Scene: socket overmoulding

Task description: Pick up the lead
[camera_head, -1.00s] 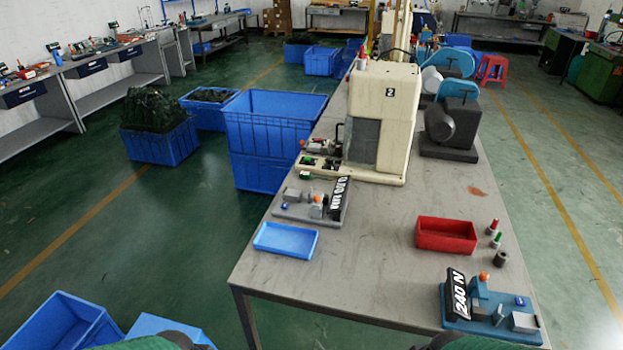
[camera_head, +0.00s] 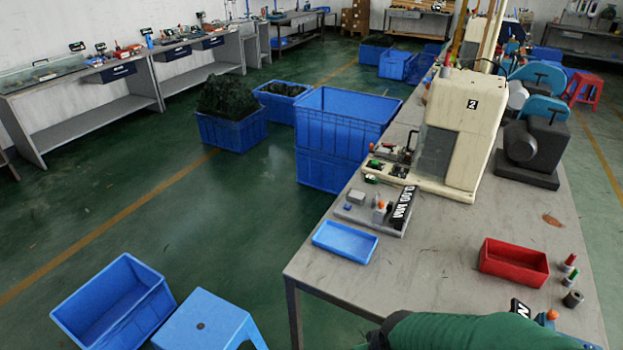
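I cannot make out a single lead anywhere. A dark, tangled bundle (camera_head: 226,95), too small to identify, fills a blue crate (camera_head: 232,135) on the floor beyond the table. A second blue crate (camera_head: 283,105) beside it holds some dark material. A green-covered part of my arm crosses the bottom right and hides the table's near right corner. Neither gripper's fingers can be seen.
The grey table (camera_head: 420,270) carries a cream machine (camera_head: 465,125), a blue tray (camera_head: 345,242), a red bin (camera_head: 513,262) and a fixture (camera_head: 378,210). Stacked blue crates (camera_head: 345,125) stand beside it. An empty blue crate (camera_head: 115,310) and blue stool (camera_head: 205,322) are at lower left.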

